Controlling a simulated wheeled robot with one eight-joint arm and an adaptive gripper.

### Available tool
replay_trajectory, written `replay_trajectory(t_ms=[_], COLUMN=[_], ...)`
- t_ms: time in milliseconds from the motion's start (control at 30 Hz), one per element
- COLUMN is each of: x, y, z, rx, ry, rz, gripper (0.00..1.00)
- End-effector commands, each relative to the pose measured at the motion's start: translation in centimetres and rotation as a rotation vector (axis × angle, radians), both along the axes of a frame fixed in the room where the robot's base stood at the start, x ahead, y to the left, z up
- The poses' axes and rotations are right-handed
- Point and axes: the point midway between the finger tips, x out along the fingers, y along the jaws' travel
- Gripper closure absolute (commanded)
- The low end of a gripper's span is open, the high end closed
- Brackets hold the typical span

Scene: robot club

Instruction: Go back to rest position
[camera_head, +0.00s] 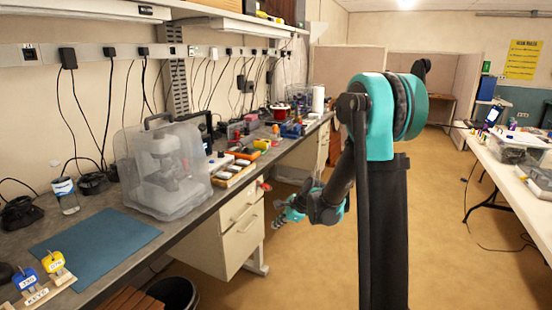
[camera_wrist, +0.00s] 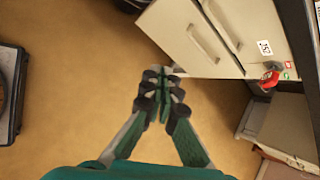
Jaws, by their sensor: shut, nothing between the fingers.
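My gripper (camera_wrist: 161,72) is shut and empty in the wrist view, its fingertips together above the tan floor and close to the white drawer cabinet in the picture. In the head view my arm rises in front of the camera and bends down to the left. My gripper (camera_head: 280,218) shows there beyond the forearm, low beside the workbench, partly hidden by my own wrist.
A workbench (camera_head: 195,222) runs along the left wall, with a covered microscope (camera_head: 163,170), a blue mat (camera_head: 95,245) and tools. A drawer cabinet (camera_head: 240,228) stands beneath it. A white table (camera_head: 520,180) stands at right. Open floor (camera_head: 450,260) lies between.

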Motion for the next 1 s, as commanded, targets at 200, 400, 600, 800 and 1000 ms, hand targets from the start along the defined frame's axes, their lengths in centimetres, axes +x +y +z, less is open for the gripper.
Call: replay_trajectory(t_ms=[200,400,600,800,1000], x=[-6.9,-13.5,-20.3,-25.8,-28.2], y=[-5.6,-10.4,-14.8,-18.0,-19.5], z=[2.0,2.5,1.9,0.6,-0.1], rx=[-0.267,-0.509,-0.735,-0.903,-0.972], ry=[-0.173,-0.288,-0.359,-0.386,-0.389], rz=[0.276,0.556,0.857,1.125,1.259], gripper=[1.0,1.0,1.0,1.0,1.0])
